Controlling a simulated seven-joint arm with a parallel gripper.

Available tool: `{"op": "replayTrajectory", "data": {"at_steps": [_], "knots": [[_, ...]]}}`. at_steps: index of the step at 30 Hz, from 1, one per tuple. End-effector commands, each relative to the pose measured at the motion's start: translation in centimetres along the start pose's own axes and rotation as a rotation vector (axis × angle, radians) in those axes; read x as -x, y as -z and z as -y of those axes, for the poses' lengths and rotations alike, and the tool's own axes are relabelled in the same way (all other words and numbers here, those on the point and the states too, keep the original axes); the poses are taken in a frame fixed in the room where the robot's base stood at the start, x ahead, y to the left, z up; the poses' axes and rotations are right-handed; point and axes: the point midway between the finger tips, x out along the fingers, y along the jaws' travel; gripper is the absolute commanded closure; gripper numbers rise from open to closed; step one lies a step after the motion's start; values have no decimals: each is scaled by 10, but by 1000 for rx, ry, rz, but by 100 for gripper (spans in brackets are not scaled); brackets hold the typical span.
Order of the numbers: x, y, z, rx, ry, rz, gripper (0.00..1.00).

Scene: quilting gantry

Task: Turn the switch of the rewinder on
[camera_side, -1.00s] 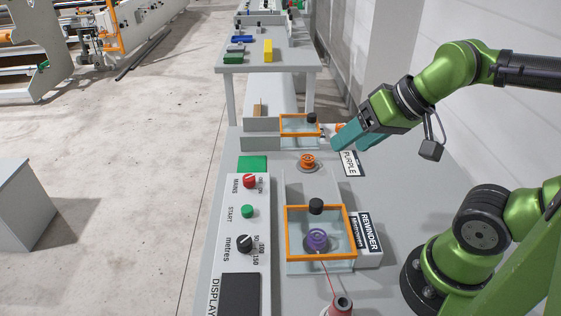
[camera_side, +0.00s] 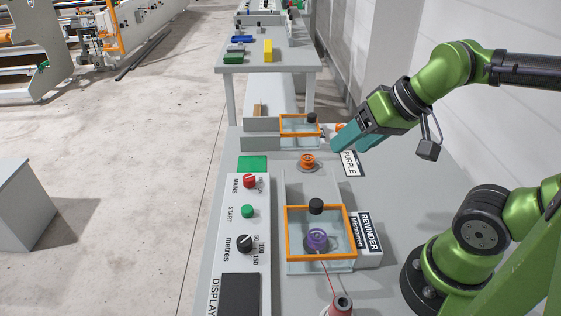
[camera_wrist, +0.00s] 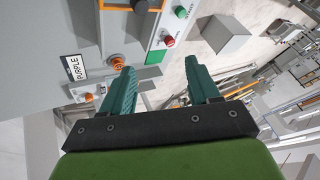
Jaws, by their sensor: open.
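The rewinder (camera_side: 319,260) is a clear box with an orange frame and a black knob on top, a purple spool inside and a REWINDER label (camera_side: 369,232) at its right. The red MAINS switch (camera_side: 249,181), marked with ON, is on the light control panel (camera_side: 233,262) left of the rewinder. A red knob (camera_wrist: 168,41) also shows at the top of the wrist view. My gripper (camera_side: 339,143) has teal fingers, is open and empty, and hangs by the PURPLE label, behind and right of the switch and well apart from it. Its fingers show in the wrist view (camera_wrist: 160,78).
The panel also carries a green START button (camera_side: 247,211), a black metres dial (camera_side: 244,244) and a dark display (camera_side: 240,293). An orange spool (camera_side: 307,161) and a green square (camera_side: 252,163) lie behind. A red thread cone (camera_side: 340,306) stands in front.

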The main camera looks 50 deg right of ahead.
Motion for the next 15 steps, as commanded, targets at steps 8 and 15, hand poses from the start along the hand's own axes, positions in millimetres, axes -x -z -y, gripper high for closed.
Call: {"op": "replayTrajectory", "data": {"at_steps": [8, 15], "knots": [[-51, 39, -1, 70, -100, 151, 39], [-118, 92, 10, 396, -58, 282, 39]]}}
